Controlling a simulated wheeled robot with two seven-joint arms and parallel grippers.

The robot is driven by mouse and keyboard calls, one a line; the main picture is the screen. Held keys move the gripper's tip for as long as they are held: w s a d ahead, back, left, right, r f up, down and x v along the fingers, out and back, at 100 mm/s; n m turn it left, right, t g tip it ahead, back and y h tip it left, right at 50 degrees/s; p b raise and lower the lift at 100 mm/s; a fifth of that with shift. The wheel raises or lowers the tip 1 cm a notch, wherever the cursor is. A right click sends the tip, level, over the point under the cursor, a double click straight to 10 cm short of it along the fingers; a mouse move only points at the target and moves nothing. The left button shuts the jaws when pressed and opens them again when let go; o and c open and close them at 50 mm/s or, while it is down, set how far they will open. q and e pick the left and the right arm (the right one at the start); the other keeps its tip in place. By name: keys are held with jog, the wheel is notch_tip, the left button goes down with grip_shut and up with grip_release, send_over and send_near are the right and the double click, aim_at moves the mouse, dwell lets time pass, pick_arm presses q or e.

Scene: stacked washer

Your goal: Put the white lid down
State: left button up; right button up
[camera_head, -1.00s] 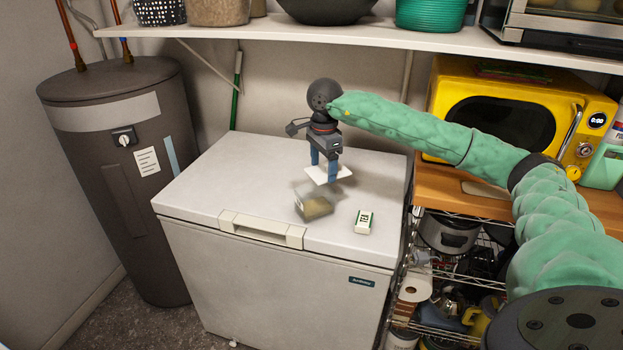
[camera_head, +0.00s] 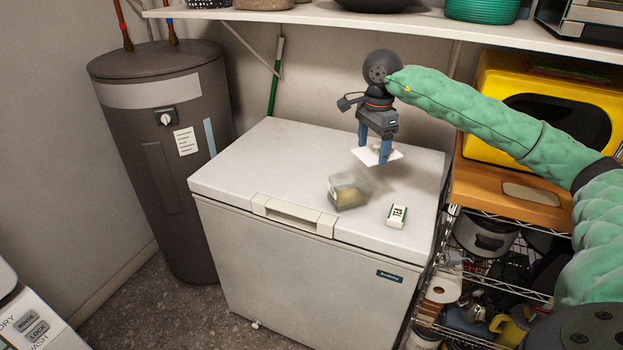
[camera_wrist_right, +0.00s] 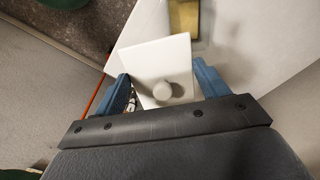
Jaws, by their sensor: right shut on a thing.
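My right gripper (camera_head: 375,150) is shut on the white lid (camera_head: 368,156) and holds it above the freezer top. In the right wrist view the lid (camera_wrist_right: 160,58) is a flat white square with a round knob, between the blue fingers (camera_wrist_right: 165,88). A clear container (camera_head: 349,190) with tan contents stands on the freezer, below and to the left of the lid in the head view. The container also shows beyond the lid in the wrist view (camera_wrist_right: 186,18). The lid is apart from the container. My left gripper is not in view.
The white chest freezer (camera_head: 260,165) has free room on its left and back top. A small white and green box (camera_head: 397,215) lies right of the container. A shelf (camera_head: 400,24) hangs above; a yellow microwave (camera_head: 500,90) stands at right.

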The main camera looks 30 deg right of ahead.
jog(key=w+a+f+p, duration=0.1)
jog(key=w+a+p, duration=0.1)
jog(key=w+a, duration=0.55)
jog(key=m+p, duration=0.3)
jog(key=m, duration=0.7)
send_over(295, 188)
jog(key=shift+f, duration=4.4)
notch_tip(295, 188, down, 5)
jog(key=shift+w+p, duration=0.15)
jog(key=shift+p, duration=0.9)
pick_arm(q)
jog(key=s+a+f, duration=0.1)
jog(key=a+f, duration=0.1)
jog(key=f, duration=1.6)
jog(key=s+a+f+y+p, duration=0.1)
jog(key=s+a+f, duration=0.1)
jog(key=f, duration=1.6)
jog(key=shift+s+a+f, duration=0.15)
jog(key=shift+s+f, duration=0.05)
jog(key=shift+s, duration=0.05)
pick_arm(e)
jog(key=shift+f, duration=2.2)
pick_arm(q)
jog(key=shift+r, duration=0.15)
pick_arm(e)
jog(key=shift+f, duration=0.15)
